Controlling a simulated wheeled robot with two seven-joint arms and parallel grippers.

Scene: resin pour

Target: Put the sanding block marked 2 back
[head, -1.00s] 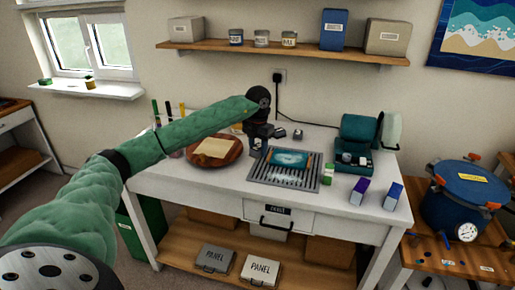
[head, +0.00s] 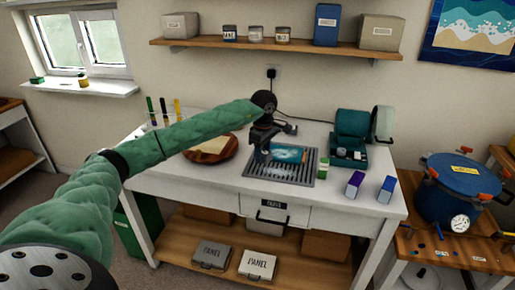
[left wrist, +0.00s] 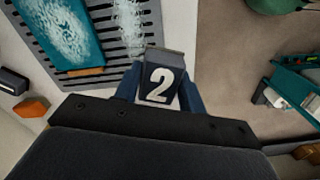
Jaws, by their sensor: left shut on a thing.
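My left gripper (head: 262,150) is shut on the sanding block marked 2. In the left wrist view the dark block (left wrist: 159,86) shows its white 2 between the blue fingers. In the head view the gripper points down by the left back part of the grey slatted rack (head: 301,179), and the block is hard to make out there. I cannot tell its exact height above the table. A teal and white panel (head: 290,155) lies on the rack; it also shows in the left wrist view (left wrist: 62,35). My right gripper is not in view.
An open teal case (head: 348,150) stands right of the rack. A round wooden board (head: 210,152) lies left. A shelf (head: 290,50) hangs above.

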